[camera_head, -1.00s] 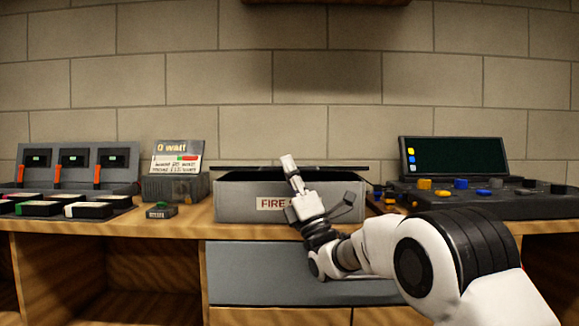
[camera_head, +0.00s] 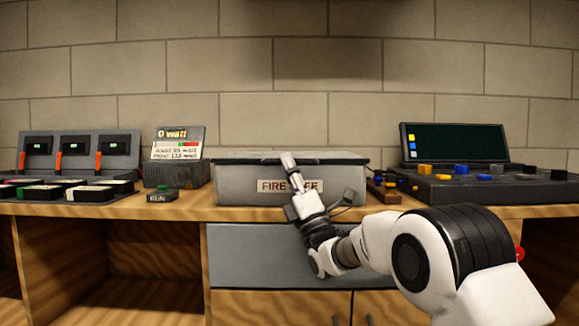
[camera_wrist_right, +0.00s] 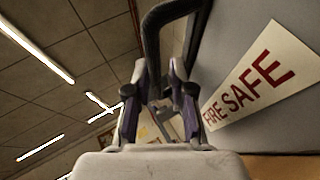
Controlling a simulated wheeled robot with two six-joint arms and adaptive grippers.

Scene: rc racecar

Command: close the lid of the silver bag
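The silver bag (camera_head: 235,184) stands on the desk, a grey box with a FIRE SAFE label that also shows in the wrist view (camera_wrist_right: 255,75). Its lid (camera_head: 335,158) lies flat over the top, with a dark front edge; no dark inside shows. A small gap under the lid cannot be ruled out. My right gripper (camera_head: 288,162) points up in front of the bag, its tips at the lid's front edge. In the wrist view its fingers (camera_wrist_right: 160,75) are apart, with a dark curved strap or edge between and beyond them; a grip on it is not clear. My left gripper is out of view.
A panel with orange levers (camera_head: 72,150) and a meter box (camera_head: 178,165) stand left of the bag. A control console (camera_head: 480,185) with a dark screen stands on the right. A brick wall is behind. Desk drawers (camera_head: 270,260) lie below.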

